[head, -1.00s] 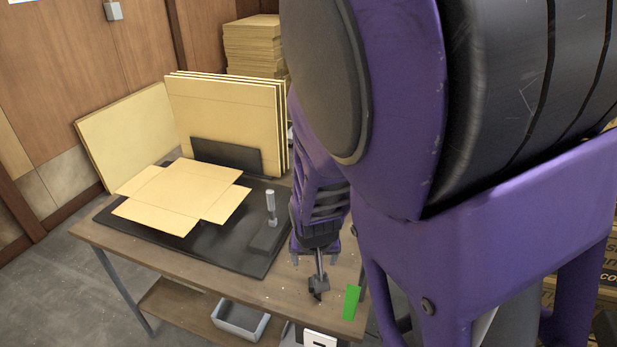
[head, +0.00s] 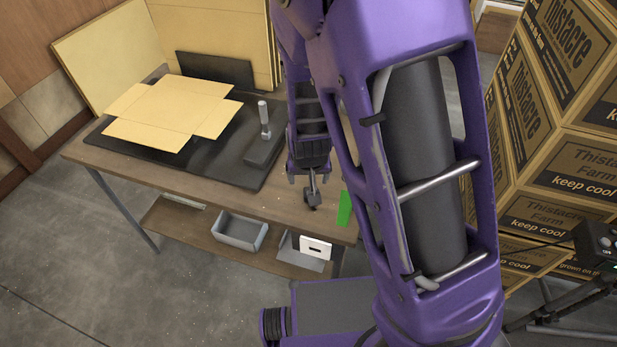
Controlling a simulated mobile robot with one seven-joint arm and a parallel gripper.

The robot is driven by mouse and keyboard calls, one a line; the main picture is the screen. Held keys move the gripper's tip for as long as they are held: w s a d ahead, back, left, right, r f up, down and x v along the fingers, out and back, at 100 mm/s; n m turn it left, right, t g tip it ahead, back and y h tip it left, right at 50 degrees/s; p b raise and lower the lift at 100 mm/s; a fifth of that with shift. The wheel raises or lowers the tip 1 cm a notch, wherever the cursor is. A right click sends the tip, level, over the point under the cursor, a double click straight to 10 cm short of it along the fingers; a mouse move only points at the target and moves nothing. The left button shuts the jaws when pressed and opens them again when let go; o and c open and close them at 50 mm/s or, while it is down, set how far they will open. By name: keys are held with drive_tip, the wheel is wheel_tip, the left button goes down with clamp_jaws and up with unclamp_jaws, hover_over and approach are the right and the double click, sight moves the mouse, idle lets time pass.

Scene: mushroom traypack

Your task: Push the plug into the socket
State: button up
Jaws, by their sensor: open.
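My gripper (head: 311,176) hangs pointing down over the front right part of the workbench (head: 200,191). Its two fingers are apart. A thin grey rod with a dark block (head: 312,200) at its lower end shows between and below them; I cannot tell whether it is touched by the fingers. No plug or socket can be clearly made out. A small dark box (head: 598,243) with a control and a green light stands on a tripod at the right edge, with a dark cable at it.
A flat cardboard blank (head: 172,112) lies on a black mat (head: 215,165). A green piece (head: 344,208) is at the bench's right edge. A grey bin (head: 240,231) and a white slotted plate (head: 316,248) are below. Stacked cartons (head: 555,165) stand right. Floor at front left is clear.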

drive_tip(key=shift+x, duration=2)
drive_tip(key=shift+s+d+b+x, duration=0.15)
drive_tip(key=shift+b+x, duration=0.25)
drive_tip(key=shift+x, duration=0.9)
drive_tip(key=shift+s+d+b+x, duration=0.15)
drive_tip(key=shift+b+x, duration=0.2)
drive_tip(key=shift+x, duration=0.95)
drive_tip(key=shift+f, duration=0.1)
clamp_jaws()
wheel_tip(320, 180, up, 10)
drive_tip(key=p, duration=0.2)
